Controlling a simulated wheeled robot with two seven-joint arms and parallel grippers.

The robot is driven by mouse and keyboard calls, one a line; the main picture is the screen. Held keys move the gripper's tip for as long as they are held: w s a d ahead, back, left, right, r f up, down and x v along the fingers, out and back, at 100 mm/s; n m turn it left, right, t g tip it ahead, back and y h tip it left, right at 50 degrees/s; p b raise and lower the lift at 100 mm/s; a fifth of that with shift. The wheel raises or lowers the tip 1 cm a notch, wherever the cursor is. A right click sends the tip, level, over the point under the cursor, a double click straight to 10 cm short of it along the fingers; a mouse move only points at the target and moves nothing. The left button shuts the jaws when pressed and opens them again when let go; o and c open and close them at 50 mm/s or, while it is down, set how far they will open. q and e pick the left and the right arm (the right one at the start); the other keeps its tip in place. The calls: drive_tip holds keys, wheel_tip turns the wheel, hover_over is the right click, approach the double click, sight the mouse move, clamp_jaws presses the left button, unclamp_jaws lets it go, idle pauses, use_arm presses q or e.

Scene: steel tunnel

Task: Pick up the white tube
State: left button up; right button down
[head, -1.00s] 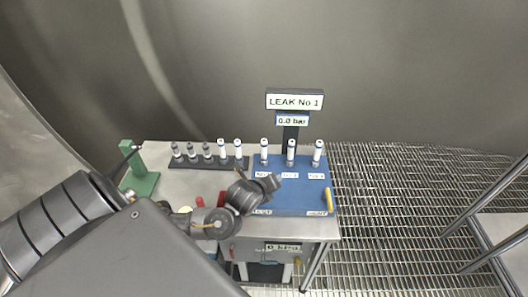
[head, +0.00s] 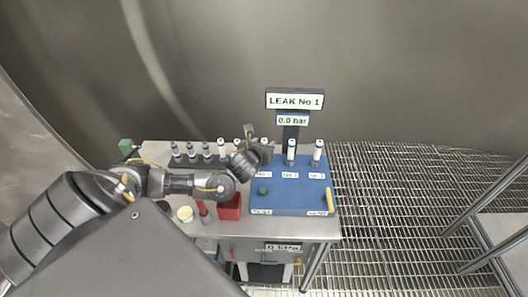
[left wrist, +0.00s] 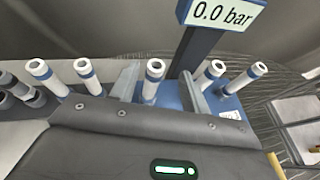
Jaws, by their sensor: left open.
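Several white tubes with blue bands stand upright at the back of the bench. Three are on the blue panel, including the middle tube (head: 291,150) and right tube (head: 318,150). My left gripper (head: 259,142) is open over the panel's leftmost tube, largely hiding it in the head view. In the left wrist view, that white tube (left wrist: 152,82) stands between the open fingers of the left gripper (left wrist: 158,88), with gaps visible. My right gripper is out of view.
The blue panel (head: 290,198) has a yellow handle (head: 329,200) and a green button. A sign post reading "LEAK No 1" (head: 295,101) rises behind the tubes. A red box (head: 230,207) and a green block (head: 126,147) are on the bench. Grey-capped tubes (head: 191,149) stand at left.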

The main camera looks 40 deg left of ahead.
sight(264, 141)
use_arm(q)
drive_tip(key=shift+w+a+f, duration=0.15)
drive_tip(key=shift+w, duration=0.25)
drive_tip(key=shift+w+a, duration=0.1)
drive_tip(key=p+x, duration=0.1)
drive_tip(key=x, duration=0.1)
drive_tip(key=p+x, duration=0.1)
drive_tip(key=x, duration=0.1)
drive_tip(key=shift+a+f, duration=0.1)
drive_tip(key=shift+a, duration=0.15)
drive_tip(key=shift+w+a+f, duration=0.1)
drive_tip(key=shift+w+f, duration=0.15)
clamp_jaws()
drive_tip(key=shift+r, duration=0.1)
